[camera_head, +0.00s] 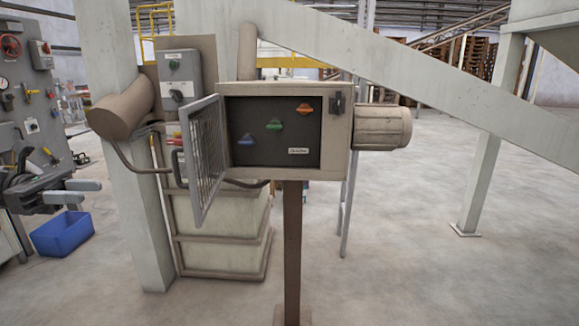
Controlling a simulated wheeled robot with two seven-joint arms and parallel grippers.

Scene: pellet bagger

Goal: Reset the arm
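My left gripper (78,191) is at the left edge of the head view. Its two pale grey fingers are apart, with nothing between them. It is well to the left of the control box (342,165) and touches nothing that I can see. My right gripper is not in view. The control box stands on a brown post, and its mesh door (206,160) hangs open to the left. Inside on a dark panel are an orange knob (304,109), a green knob (274,125) and a blue knob (246,140).
A blue bin (62,236) is on the floor below my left gripper. A pale column (140,220) stands between the gripper and the box. A motor (384,127) sticks out right of the box. A sloping beam crosses behind. The floor at right front is clear.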

